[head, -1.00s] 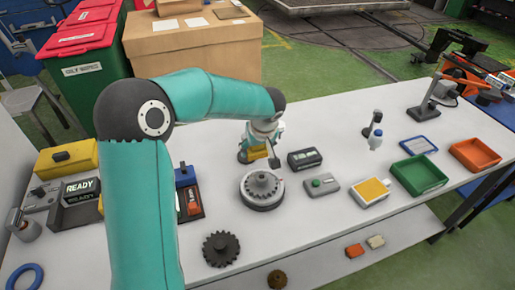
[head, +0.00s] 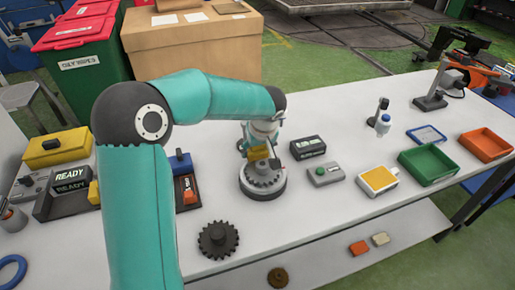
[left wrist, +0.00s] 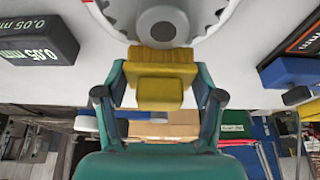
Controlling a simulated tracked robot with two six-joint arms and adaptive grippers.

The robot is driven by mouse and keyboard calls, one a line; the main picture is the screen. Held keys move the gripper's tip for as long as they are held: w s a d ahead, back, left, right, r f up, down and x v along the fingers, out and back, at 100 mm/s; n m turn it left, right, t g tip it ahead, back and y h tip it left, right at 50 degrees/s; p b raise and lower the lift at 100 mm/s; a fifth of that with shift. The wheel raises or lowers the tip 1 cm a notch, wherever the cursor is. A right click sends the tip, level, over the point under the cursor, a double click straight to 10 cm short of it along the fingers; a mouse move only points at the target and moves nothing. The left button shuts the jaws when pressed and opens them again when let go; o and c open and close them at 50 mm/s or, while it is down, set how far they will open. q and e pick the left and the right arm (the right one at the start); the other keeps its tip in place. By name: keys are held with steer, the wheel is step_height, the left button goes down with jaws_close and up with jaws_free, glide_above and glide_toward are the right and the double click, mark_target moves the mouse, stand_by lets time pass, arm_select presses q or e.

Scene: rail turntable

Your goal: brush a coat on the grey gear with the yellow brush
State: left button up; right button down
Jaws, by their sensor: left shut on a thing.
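The grey gear (head: 264,178) lies flat on a round pale turntable (head: 263,194) near the middle of the bench. In the left wrist view the gear (left wrist: 164,20) fills the top centre, with its hub and inner ring showing. My left gripper (head: 259,152) is shut on the yellow brush (head: 258,154) at the gear's far edge. In the left wrist view the yellow brush (left wrist: 160,78) sits between both fingers, its far end at the gear's rim. I cannot tell whether its bristles touch the gear. My right gripper is out of view.
A dark gear (head: 218,240) lies on the bench in front. A READY display (head: 72,180) stands at left. Green (head: 428,178) and orange (head: 486,157) trays are at right.

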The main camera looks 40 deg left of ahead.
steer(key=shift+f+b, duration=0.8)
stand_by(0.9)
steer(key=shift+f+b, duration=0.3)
steer(key=shift+b, duration=0.05)
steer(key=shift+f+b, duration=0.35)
stand_by(0.9)
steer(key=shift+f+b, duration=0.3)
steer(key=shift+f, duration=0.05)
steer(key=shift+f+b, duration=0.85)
steer(key=shift+b, duration=0.05)
stand_by(2.0)
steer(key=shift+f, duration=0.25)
stand_by(1.1)
